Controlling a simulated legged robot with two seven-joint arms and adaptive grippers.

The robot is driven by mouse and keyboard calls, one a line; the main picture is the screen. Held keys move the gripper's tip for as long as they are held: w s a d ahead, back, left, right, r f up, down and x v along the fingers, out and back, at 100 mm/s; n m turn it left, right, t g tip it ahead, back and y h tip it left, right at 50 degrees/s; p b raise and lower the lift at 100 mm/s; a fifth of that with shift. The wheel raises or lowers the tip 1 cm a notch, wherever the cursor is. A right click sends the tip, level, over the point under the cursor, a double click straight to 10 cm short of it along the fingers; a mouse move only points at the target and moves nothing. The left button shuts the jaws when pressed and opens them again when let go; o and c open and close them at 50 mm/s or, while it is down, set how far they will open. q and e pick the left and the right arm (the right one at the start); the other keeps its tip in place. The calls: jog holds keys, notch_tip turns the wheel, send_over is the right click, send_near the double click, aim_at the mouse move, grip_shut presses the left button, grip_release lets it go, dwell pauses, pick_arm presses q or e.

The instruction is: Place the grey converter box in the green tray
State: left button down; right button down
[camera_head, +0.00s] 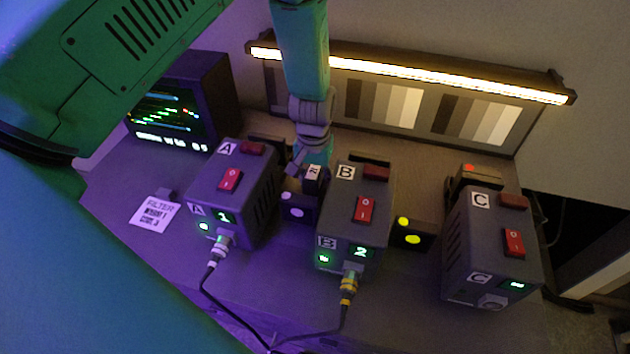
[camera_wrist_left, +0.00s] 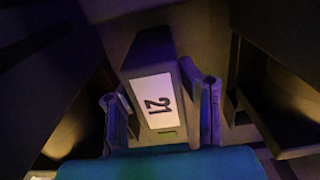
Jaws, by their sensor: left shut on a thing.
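My left gripper (camera_head: 310,162) reaches down from the top, between the boxes marked A and B. It is shut on a small dark grey box with a white label (camera_head: 313,173), which looks like the converter box. In the left wrist view the small grey box (camera_wrist_left: 152,98) sits between the two fingers, and its label reads 21 turned sideways. The head view hides much of it behind the gripper and box B. I cannot tell whether it touches anything below. I can make out no green tray in either view. My right gripper is not in view.
Box A (camera_head: 250,195), box B (camera_head: 377,215) and box C (camera_head: 492,245) stand in a row. Cables plug into A and B. Low dark blocks with a pale dot (camera_head: 297,207) and yellow dots (camera_head: 411,235) lie between them. A monitor (camera_head: 185,108) and light bar (camera_head: 430,74) stand behind.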

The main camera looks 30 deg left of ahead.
pick_arm(q)
jog(key=shift+a+f, duration=0.25)
jog(key=shift+f, duration=0.55)
jog(key=c, duration=1.1)
grip_release()
jog(key=shift+d, duration=0.2)
jog(key=shift+d+r, duration=0.15)
jog(key=shift+d, duration=0.1)
